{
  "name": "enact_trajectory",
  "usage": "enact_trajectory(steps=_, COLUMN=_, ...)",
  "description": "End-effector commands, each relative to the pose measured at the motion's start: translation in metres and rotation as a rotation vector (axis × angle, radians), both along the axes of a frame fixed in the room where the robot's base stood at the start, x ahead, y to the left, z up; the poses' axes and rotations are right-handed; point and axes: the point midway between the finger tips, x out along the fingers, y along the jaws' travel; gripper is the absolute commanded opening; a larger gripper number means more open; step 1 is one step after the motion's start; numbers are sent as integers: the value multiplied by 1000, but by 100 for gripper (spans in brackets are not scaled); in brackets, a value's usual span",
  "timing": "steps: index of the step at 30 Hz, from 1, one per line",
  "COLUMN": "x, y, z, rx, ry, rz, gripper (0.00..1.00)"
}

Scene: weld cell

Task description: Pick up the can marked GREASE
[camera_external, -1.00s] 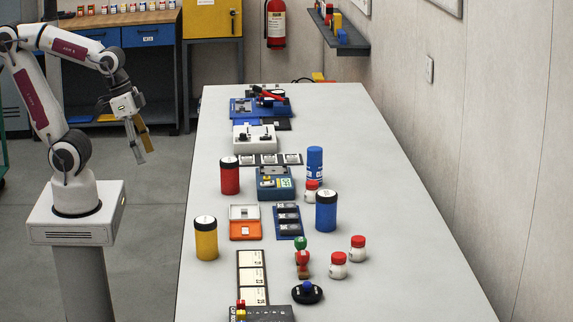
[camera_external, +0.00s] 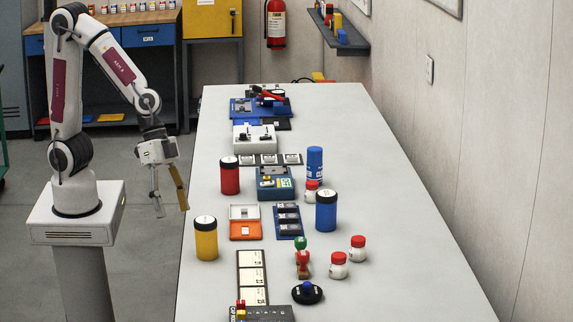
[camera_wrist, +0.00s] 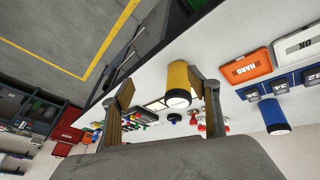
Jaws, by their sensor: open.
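Three large cans with black lids stand upright on the table: a red can (camera_external: 230,178), a yellow can (camera_external: 206,241) and a blue can (camera_external: 326,213). I cannot read the word GREASE on any of them. My gripper (camera_external: 171,211) hangs open and empty, pointing down, just off the table's left edge, left of the yellow can. In the wrist view, the yellow can (camera_wrist: 178,80) shows between the open fingers (camera_wrist: 160,88), nearer the right finger, and is not held. The blue can (camera_wrist: 272,115) is at the right there. The red can is not clearly seen in that view.
An orange tray (camera_external: 245,231) and a blue rack (camera_external: 289,221) stand between the yellow and blue cans. White jars with red lids (camera_external: 338,266), stamps (camera_external: 302,262) and a black knob (camera_external: 307,292) are nearer the front. The table's right side (camera_external: 400,240) is clear.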

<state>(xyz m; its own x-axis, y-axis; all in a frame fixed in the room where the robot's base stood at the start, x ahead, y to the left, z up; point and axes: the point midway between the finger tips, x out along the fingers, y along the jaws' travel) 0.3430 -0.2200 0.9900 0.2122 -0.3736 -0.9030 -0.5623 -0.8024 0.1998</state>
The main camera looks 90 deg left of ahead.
Motion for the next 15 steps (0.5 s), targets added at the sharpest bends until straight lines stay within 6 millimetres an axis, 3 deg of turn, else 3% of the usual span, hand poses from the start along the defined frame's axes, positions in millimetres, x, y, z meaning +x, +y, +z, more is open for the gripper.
enact_trajectory(steps=9, x=45, y=-10, z=8, rx=10, ry=-193, rz=-83, gripper=60)
enact_trajectory(steps=15, x=54, y=-8, z=11, rx=39, ry=-257, rz=-142, gripper=60)
